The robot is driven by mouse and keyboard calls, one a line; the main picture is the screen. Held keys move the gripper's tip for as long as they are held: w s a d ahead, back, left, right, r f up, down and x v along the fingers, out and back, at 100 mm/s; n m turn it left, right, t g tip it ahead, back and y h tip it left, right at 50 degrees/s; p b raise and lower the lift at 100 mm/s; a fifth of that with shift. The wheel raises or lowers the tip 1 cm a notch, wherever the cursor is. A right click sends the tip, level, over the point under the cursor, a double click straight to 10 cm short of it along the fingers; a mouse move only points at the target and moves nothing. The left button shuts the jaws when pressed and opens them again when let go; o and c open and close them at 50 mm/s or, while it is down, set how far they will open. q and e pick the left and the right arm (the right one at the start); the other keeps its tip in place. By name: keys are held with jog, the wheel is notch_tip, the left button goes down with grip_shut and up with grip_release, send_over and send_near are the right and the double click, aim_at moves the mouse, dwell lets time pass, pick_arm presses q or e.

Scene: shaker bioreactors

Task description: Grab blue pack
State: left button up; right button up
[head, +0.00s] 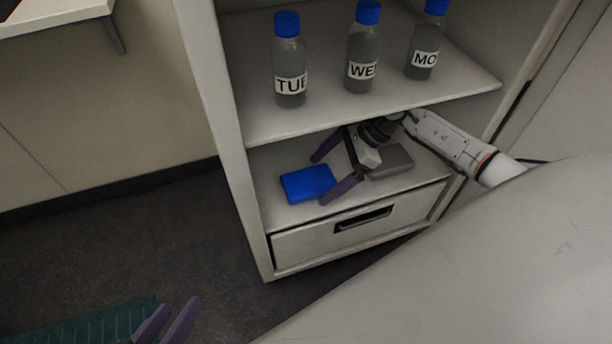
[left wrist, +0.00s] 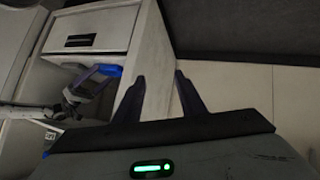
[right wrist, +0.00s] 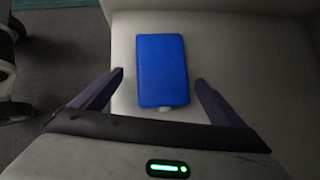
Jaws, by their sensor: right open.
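The blue pack (head: 308,184) lies flat on the lower shelf of the cabinet, near its left side. In the right wrist view the blue pack (right wrist: 162,68) lies ahead of and between the spread fingers. My right gripper (head: 333,174) is open and empty, reaching over the lower shelf from the right; its fingers (right wrist: 159,84) show on either side of the pack without touching it. My left gripper (head: 172,318) is low at the front left, away from the cabinet. In the left wrist view its fingers (left wrist: 160,88) are apart with nothing between them.
A grey pack (head: 391,161) lies on the lower shelf, right of the blue one. Several blue-capped bottles, such as the TUE bottle (head: 290,70), stand on the upper shelf (head: 330,118) above my right arm. A drawer (head: 355,226) is shut below. The cabinet's left wall (head: 225,100) borders the space.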

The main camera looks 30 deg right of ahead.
aim_at(309, 183)
jog(key=shift+w+a+f, duration=0.15)
jog(key=shift+w+a, duration=0.1)
jog(key=shift+a, duration=0.3)
jog(key=shift+w+a+f, duration=0.15)
jog(key=shift+w+a, duration=0.1)
jog(key=shift+a, duration=0.3)
jog(key=shift+w+a+f, duration=0.1)
jog(key=shift+f, duration=0.1)
jog(key=shift+c, duration=0.6)
pick_arm(q)
jog(key=shift+w+a+f, duration=0.25)
jog(key=shift+f, duration=0.05)
pick_arm(e)
jog(key=c, duration=1.3)
